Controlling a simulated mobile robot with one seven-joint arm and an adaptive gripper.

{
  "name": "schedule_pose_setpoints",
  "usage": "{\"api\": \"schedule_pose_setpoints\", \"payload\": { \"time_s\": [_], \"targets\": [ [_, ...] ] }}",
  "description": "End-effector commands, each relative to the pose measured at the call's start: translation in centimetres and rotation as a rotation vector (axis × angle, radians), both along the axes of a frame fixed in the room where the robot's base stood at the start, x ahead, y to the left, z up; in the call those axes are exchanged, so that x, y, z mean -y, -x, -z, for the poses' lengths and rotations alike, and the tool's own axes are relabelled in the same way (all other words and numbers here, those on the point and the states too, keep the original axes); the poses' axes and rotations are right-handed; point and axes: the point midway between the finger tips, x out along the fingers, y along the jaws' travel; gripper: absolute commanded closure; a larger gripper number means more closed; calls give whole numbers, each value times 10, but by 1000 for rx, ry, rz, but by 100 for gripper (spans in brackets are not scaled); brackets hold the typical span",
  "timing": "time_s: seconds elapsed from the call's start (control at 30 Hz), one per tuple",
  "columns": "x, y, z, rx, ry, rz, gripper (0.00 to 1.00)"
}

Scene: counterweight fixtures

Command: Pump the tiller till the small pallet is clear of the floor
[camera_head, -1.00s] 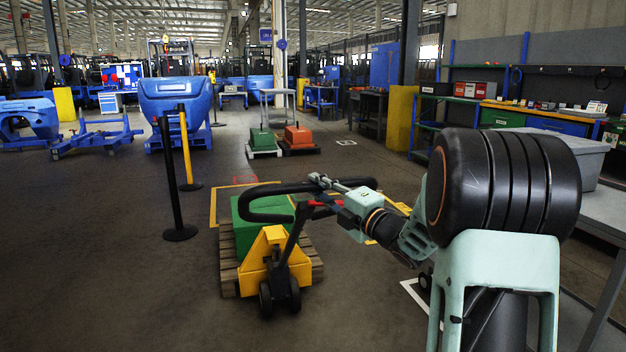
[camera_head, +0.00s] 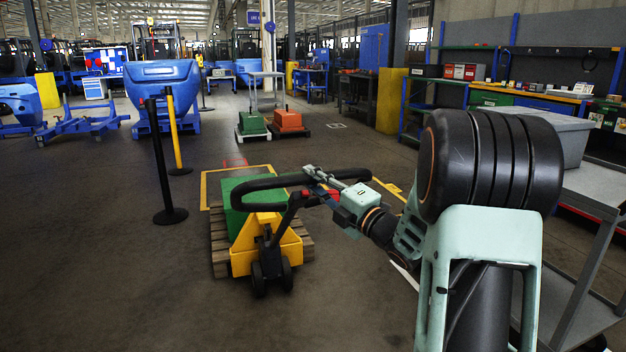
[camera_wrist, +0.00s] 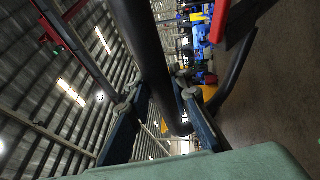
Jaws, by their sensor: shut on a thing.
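A yellow pallet jack (camera_head: 266,240) stands at the middle of the floor. Its tiller (camera_head: 262,184) ends in a black loop handle that leans up toward me. A small wooden pallet (camera_head: 219,250) with a green block (camera_head: 234,190) on it sits at the jack; whether it touches the floor I cannot tell. My gripper (camera_head: 318,174) is shut on the right side of the tiller's loop. In the wrist view the dark handle bar (camera_wrist: 147,50) runs between my fingers (camera_wrist: 160,118). A red lever part shows beside my gripper.
A black post (camera_head: 163,160) and a yellow post (camera_head: 173,130) stand left of the pallet. A grey table (camera_head: 590,190) with a grey bin (camera_head: 560,130) is close on the right. Yellow floor lines surround the pallet's far side. The floor at front left is clear.

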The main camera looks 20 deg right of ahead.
Motion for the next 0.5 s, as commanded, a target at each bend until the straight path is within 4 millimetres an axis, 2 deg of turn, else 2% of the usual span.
{"api": "schedule_pose_setpoints", "payload": {
  "time_s": [0.03, 0.17, 0.5],
  "targets": [
    [0, 0, 7, -15, 0, 1, 78],
    [0, 0, 6, -12, -1, 1, 63],
    [1, 1, 3, -6, 0, 1, 63]
  ]
}}
